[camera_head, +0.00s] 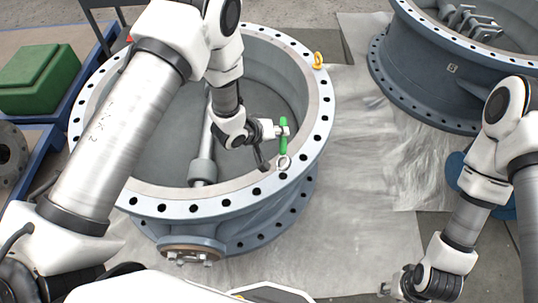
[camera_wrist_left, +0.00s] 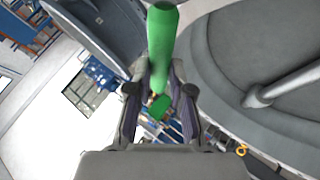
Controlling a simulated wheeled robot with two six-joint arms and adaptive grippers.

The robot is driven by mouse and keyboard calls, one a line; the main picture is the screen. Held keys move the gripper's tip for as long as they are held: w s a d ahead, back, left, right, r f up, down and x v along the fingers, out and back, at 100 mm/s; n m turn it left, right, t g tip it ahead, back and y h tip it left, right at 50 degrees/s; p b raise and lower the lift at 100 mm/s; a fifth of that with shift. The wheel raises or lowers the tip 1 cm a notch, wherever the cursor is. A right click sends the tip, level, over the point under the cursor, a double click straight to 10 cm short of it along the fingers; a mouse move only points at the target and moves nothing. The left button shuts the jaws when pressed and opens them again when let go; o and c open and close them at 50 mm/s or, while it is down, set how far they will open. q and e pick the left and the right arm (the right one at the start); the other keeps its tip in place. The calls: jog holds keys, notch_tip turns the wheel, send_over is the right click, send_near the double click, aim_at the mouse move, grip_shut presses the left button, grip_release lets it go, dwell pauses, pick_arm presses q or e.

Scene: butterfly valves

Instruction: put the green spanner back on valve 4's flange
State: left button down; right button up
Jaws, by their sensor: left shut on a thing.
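The green spanner (camera_head: 283,145) hangs roughly upright in my left gripper (camera_head: 277,130), with its pale ring end down over the near-right part of a large grey valve's flange (camera_head: 240,199). I cannot tell whether the ring touches the flange. In the left wrist view the green spanner (camera_wrist_left: 162,40) stands up between the fingers of my left gripper (camera_wrist_left: 160,95), which is shut on it. I can read no number on this valve. My right gripper (camera_head: 397,286) is low at the right, away from the valve; its fingers are too small to judge.
A yellow eyebolt (camera_head: 318,60) stands on the flange's far-right rim; it also shows in the left wrist view (camera_wrist_left: 241,150). Another large valve (camera_head: 425,80) stands at the upper right. A green case (camera_head: 40,78) lies at the left. Grey sheeting (camera_head: 365,150) between the valves is clear.

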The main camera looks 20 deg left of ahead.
pick_arm(q)
notch_tip(320, 180, down, 3)
jog(key=s+m+g+y, duration=0.1)
jog(key=s+m+g, duration=0.15)
jog(key=m, duration=0.25)
jog(key=m+g+y+b, duration=0.2)
jog(key=m+b, duration=0.5)
jog(key=b, duration=0.3)
send_near(269, 176)
jog(key=x, duration=0.5)
jog(key=shift+w+f, duration=0.15)
jog(key=shift+f, duration=0.4)
jog(key=shift+r, duration=0.1)
jog(key=c, duration=1)
grip_release()
jog(key=shift+o, duration=0.2)
